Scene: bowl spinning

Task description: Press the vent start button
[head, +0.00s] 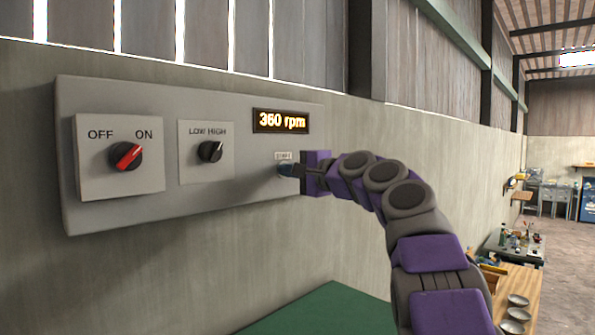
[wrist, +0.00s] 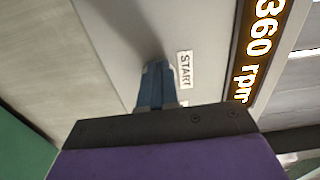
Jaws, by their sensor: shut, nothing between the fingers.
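A grey control panel (head: 230,110) is fixed to the wall. Its start button is hidden behind my gripper, just below the START label (head: 284,155); the label also shows in the wrist view (wrist: 185,69). My gripper (head: 283,169) is shut and empty, with its fingertips at the panel beneath that label. In the wrist view the shut fingers (wrist: 154,80) reach the panel beside the label; I cannot tell whether they touch the button. The display (head: 281,121) reads 360 rpm in orange.
A red OFF/ON knob (head: 127,156) and a black LOW/HIGH knob (head: 210,151) sit left of my gripper on the panel. A green surface (head: 320,312) lies below. A wooden bench (head: 520,290) with bowls stands at the lower right.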

